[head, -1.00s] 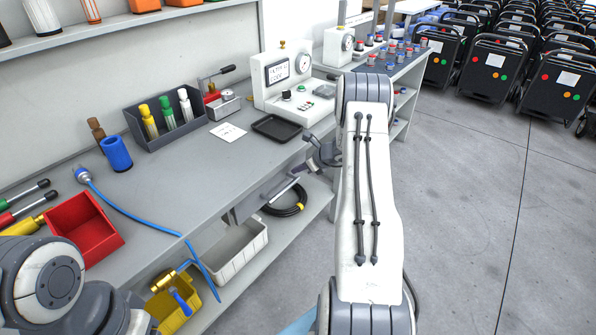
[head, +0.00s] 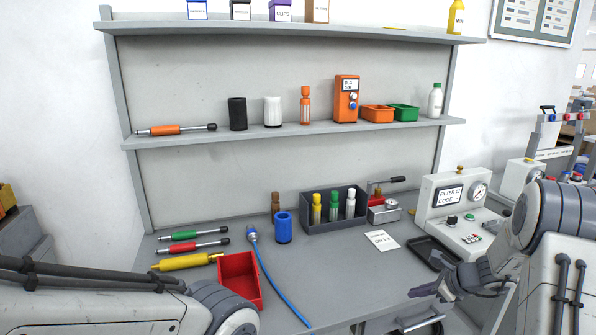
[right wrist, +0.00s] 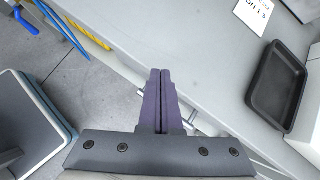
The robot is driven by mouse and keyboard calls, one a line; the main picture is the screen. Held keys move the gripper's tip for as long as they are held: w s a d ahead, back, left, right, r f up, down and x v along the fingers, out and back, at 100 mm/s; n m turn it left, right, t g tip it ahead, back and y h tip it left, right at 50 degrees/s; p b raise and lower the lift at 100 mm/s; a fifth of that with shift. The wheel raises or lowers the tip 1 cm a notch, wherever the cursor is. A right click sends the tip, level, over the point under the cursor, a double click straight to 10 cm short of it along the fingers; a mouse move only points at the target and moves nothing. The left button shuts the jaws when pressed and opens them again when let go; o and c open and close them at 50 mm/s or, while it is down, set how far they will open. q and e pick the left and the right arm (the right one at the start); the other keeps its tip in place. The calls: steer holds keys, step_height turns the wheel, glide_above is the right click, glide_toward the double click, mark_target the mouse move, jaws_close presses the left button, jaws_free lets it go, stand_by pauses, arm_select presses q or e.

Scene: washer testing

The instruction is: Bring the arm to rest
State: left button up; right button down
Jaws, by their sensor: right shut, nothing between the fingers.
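My right gripper (head: 430,291) is at the front edge of the grey workbench (head: 345,270), near the black tray (head: 428,250). In the right wrist view its two purple-grey fingers (right wrist: 160,78) are pressed together with nothing between them, above the bench's front edge and a drawer handle. My right arm bends down from the right side of the head view. My left arm crosses the lower left of the head view; its gripper is out of the picture.
On the bench stand a gauge test box (head: 455,210), a dark rack of bottles (head: 334,212), a blue cylinder (head: 283,228) and a red bin (head: 239,280). A blue hose (head: 273,278) runs over the front. Shelves (head: 300,135) rise behind. The black tray also shows in the right wrist view (right wrist: 277,82).

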steer(key=s+a+r+n+g+p, duration=0.1)
steer(key=s+a+r+n+g, duration=0.1)
steer(key=s+a+r+n, duration=0.5)
steer(key=s+a+r+n+g, duration=0.1)
steer(key=s+a+n+g, duration=0.2)
steer(key=a, duration=0.8)
steer(key=s+a+r+n+g+p, duration=0.1)
steer(key=s+a+r+n, duration=0.2)
steer(key=s+a+n, duration=0.35)
steer(key=s+a+r+n+h, duration=0.2)
steer(key=s+n, duration=0.6)
steer(key=s, duration=0.1)
steer(key=s+a+r+n+h, duration=0.1)
steer(key=s+a+r+n, duration=0.1)
steer(key=s+n, duration=0.7)
steer(key=shift+s+g+h+p, duration=0.4)
steer(key=shift+s+p, duration=0.05)
steer(key=shift+a, duration=0.1)
